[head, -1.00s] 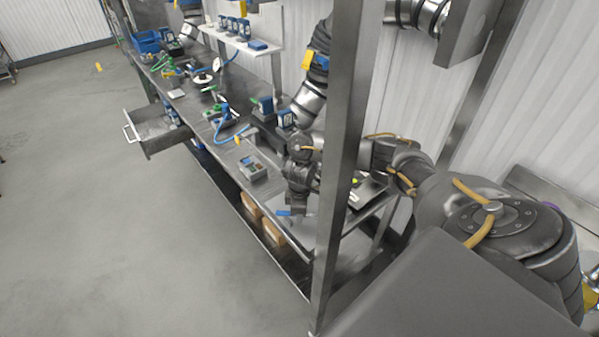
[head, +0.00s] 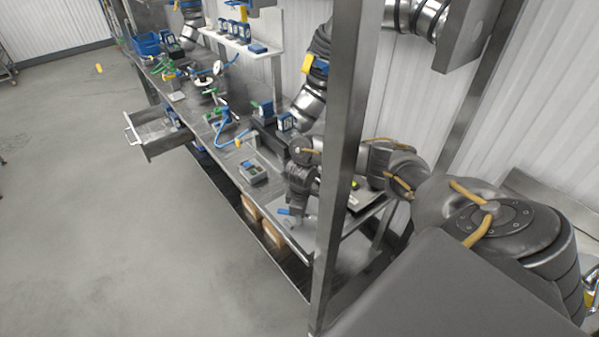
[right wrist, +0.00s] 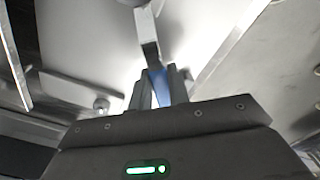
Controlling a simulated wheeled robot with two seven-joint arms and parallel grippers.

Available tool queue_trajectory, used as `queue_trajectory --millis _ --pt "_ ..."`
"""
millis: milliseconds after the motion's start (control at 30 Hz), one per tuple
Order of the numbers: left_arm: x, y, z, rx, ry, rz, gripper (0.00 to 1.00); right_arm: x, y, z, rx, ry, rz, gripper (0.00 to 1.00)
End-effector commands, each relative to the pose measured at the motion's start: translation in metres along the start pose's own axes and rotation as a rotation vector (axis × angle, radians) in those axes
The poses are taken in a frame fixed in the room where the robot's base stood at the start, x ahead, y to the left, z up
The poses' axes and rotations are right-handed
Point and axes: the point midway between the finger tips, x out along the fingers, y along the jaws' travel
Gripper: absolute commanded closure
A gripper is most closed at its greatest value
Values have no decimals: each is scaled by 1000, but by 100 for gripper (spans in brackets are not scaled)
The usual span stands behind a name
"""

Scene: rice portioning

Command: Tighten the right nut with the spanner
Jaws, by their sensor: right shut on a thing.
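My right gripper (head: 294,210) is over the near end of the workbench in the head view. It is shut on the spanner, whose blue handle (head: 284,211) shows at the fingers. In the right wrist view the blue handle (right wrist: 158,88) sits between the two fingers (right wrist: 157,92), and the grey metal shank (right wrist: 147,35) reaches away toward the top. A small round metal piece (right wrist: 101,104) lies left of the fingers; I cannot tell whether it is a nut. I cannot make out the right nut or the spanner's far end. My left gripper is not in view.
A steel post (head: 338,170) stands close to my right arm. The bench (head: 215,150) holds a small grey box (head: 253,172), blue devices (head: 285,121) and cables. An open drawer (head: 158,135) juts out at the left. The floor (head: 130,250) in front is clear.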

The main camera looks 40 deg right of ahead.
Motion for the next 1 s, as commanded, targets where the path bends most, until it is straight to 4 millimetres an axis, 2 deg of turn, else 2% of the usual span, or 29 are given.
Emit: queue_trajectory --millis 367,700,1000 --pt "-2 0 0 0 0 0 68 0 2 0 19 0 0 100" --pt "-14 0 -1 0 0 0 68 -1 14 1 157 0 0 100" --pt "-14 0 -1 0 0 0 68 0 16 2 173 1 2 100"
